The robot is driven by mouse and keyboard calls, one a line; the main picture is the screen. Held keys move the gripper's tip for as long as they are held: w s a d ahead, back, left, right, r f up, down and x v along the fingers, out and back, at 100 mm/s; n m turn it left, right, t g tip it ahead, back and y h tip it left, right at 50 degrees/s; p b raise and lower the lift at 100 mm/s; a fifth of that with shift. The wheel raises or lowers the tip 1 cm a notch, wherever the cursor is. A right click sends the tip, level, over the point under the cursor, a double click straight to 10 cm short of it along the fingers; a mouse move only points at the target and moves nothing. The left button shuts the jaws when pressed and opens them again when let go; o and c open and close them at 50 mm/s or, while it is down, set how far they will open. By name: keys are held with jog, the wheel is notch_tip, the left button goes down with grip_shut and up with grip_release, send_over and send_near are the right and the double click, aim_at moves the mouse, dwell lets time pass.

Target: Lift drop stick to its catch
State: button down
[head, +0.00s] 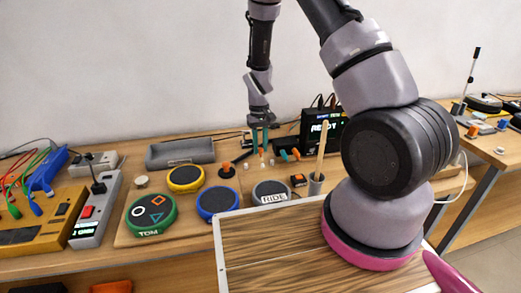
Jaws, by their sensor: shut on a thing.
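My gripper (262,146) has teal fingers and points down at the back of the bench, behind the round pads. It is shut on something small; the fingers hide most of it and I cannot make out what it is. A pale wooden stick (321,150) stands nearly upright, slightly tilted, in a grey cup (316,184) to the right of my gripper and apart from it. I cannot tell a drop stick or its catch for sure at this size.
Round pads stand in front: green TOM (151,214), yellow (186,178), blue (218,203) and grey RIDE (271,193). A black display box (321,128) stands right of the gripper. A grey tray (180,152) lies left. Small parts crowd the fingertips. My arm covers the right side.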

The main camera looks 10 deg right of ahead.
jog(key=w+r+g, duration=0.4)
jog(key=w+r, duration=0.2)
jog(key=r, duration=0.4)
jog(key=shift+w+r+g, duration=0.15)
jog(key=shift+r+g, duration=0.05)
jog(key=shift+g, duration=0.1)
jog(key=c, duration=0.6)
grip_release()
jog(key=shift+c, duration=0.2)
jog(key=v, duration=1)
jog(key=shift+w+r, duration=0.25)
jog(key=shift+r, duration=0.1)
